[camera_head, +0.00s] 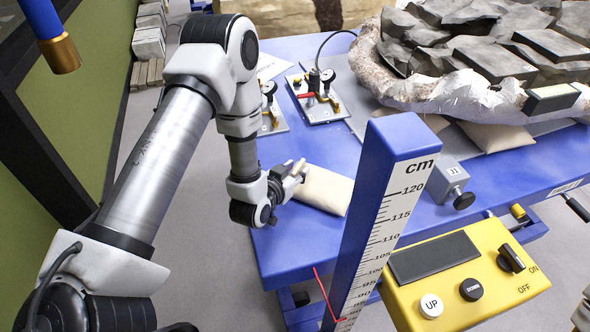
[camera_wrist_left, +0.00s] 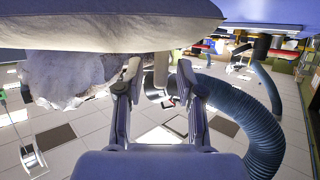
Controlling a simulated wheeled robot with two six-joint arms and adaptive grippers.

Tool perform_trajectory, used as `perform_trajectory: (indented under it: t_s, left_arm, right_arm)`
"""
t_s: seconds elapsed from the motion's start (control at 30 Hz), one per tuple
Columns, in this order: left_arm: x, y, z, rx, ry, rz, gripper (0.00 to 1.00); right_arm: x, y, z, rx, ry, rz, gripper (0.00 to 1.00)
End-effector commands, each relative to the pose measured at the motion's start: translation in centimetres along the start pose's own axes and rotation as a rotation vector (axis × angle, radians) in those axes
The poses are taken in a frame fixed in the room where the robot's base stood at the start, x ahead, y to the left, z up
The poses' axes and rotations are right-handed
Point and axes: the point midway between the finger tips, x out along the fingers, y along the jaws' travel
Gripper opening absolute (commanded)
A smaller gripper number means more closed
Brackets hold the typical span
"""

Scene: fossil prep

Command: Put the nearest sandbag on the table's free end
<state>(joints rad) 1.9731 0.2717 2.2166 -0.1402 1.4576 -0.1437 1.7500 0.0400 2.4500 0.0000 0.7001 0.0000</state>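The nearest sandbag (camera_head: 328,191), a cream cushion, lies on the blue table (camera_head: 300,240) near its left edge. My left gripper (camera_head: 298,172) is at the bag's left end, partly over it in the head view. In the left wrist view the sandbag (camera_wrist_left: 110,28) fills the top, close to the fingertips. The fingers of my left gripper (camera_wrist_left: 158,75) are spread apart there, with no bag pinched between them. I cannot tell whether a finger touches the bag. The table's near left end is bare. My right gripper is not in view.
A plaster-jacketed fossil block (camera_head: 465,93) rests on more sandbags (camera_head: 497,136). Gauge fixtures (camera_head: 320,103) stand at the back left. A blue scale post (camera_head: 383,215) and yellow control box (camera_head: 465,280) stand in front. A grey block (camera_head: 447,180) sits right of the post.

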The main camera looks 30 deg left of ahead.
Motion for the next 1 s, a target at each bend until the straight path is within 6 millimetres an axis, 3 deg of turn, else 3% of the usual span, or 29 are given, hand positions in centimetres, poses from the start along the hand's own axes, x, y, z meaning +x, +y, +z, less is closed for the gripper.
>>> perform_trajectory:
  t_s: [0.17, 0.27, 0.43, 0.47, 0.53, 0.7, 1.0]
  left_arm:
    - [-1.0, 0.0, 0.0, -0.002, -0.002, -0.001, 0.37]
    - [-2.9, 0.0, 0.1, -0.003, -0.003, 0.0, 0.37]
    - [-7.8, 0.0, 0.1, -0.005, -0.005, 0.0, 0.37]
    - [-8.9, 0.0, -0.9, -0.001, -0.009, 0.0, 0.37]
    - [-10.6, 0.0, -1.1, -0.001, -0.009, 0.0, 0.37]
    - [-11.9, 0.0, -0.6, 0.001, -0.003, 0.0, 0.37]
    - [-12.1, 0.0, -0.1, 0.0, 0.001, 0.0, 0.37]
  right_arm:
    - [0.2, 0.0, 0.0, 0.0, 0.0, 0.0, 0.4]
    - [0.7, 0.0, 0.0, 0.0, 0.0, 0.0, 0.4]
    - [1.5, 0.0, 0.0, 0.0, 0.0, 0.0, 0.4]
    - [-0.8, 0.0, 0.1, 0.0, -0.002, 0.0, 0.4]
    - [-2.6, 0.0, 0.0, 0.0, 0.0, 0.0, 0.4]
    - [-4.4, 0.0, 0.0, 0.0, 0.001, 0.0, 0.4]
    - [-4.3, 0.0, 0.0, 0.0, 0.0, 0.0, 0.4]
